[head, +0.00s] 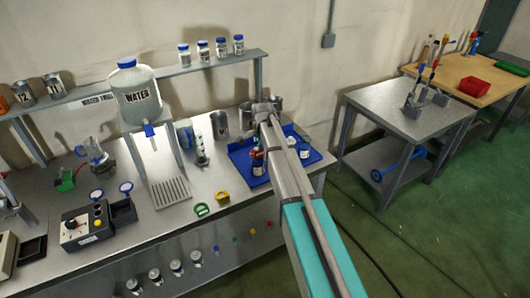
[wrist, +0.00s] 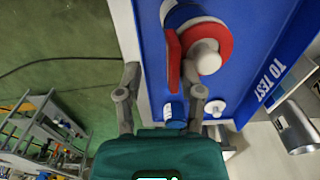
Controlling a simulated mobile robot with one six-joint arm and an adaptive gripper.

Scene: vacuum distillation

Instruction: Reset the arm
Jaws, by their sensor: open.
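My gripper (wrist: 162,72) shows in the wrist view with its two grey fingers spread apart and nothing clearly held between them. It is over the edge of the blue tray (wrist: 258,50) marked "TO TEST". A container with a white knob and red disc (wrist: 205,50) is just beyond the fingertips, near the right finger. I cannot tell whether they touch. In the head view my arm reaches from the bottom up to the tray (head: 240,150), and its end hides part of the tray. The fingers are not clearly visible there.
Red-and-white containers (head: 258,163) stand in the tray. A water jug (head: 135,95) on a stand, a shelf (head: 150,75) with bottles and metal cans (head: 220,125) are to the left or behind. A grey side table (head: 400,115) is at right, with open green floor (head: 400,240) before it.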

